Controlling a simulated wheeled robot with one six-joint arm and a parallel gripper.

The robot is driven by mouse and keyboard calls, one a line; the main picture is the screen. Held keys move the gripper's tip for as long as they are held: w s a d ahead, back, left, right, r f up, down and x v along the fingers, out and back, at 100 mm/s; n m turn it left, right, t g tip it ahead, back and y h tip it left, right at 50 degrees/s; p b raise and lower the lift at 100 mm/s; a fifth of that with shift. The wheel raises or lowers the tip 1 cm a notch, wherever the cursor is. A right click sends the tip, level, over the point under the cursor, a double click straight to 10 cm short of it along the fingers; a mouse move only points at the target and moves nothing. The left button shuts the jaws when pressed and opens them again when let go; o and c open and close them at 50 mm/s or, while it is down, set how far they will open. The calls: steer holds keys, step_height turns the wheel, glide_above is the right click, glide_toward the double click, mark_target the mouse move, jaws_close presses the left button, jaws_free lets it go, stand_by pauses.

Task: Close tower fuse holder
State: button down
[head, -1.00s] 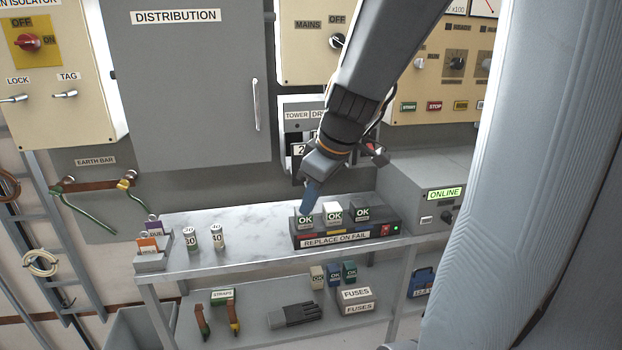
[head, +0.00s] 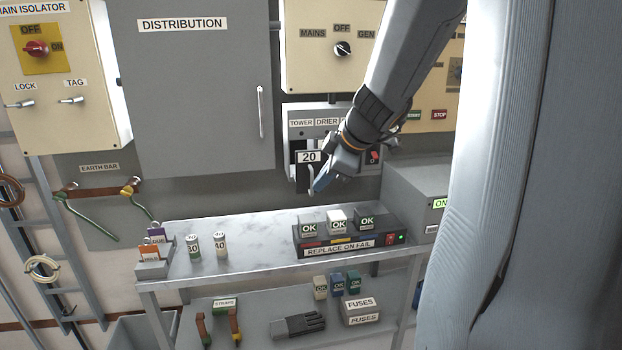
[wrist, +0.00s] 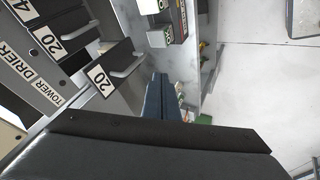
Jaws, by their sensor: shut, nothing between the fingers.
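The tower fuse holder (head: 308,157) is a dark block with a white 20 label and a pale bar handle, under the TOWER label of the grey fuse box (head: 298,113). In the wrist view the 20-labelled holder (wrist: 101,81) shows at upper left with its handle; it seems to stand out from the box, but how far is unclear. My gripper (head: 320,183) is shut and empty, its blue fingertips just right of the handle in the head view. The fingers (wrist: 161,95) also show in the wrist view, apart from the handle. My wrist hides part of the DRIER side.
A bench (head: 260,235) below carries the REPLACE ON FAIL unit (head: 350,242) with several OK blocks, and two fuses (head: 206,246) at left. The closed DISTRIBUTION cabinet (head: 200,95) is left of the box. A grey unit (head: 415,190) stands right.

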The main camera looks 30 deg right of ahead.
mark_target(307, 168)
steer(key=shift+w+d+f+p, duration=0.25)
steer(key=shift+w+f+p, duration=0.15)
steer(key=shift+w, duration=0.45)
steer(key=shift+w+d+f+p, duration=0.25)
steer(key=shift+w+f+p, duration=0.15)
steer(key=shift+w, duration=0.5)
steer(key=shift+w+d+f+p, duration=0.25)
steer(key=shift+w+f+p, duration=0.15)
steer(key=shift+w, duration=0.45)
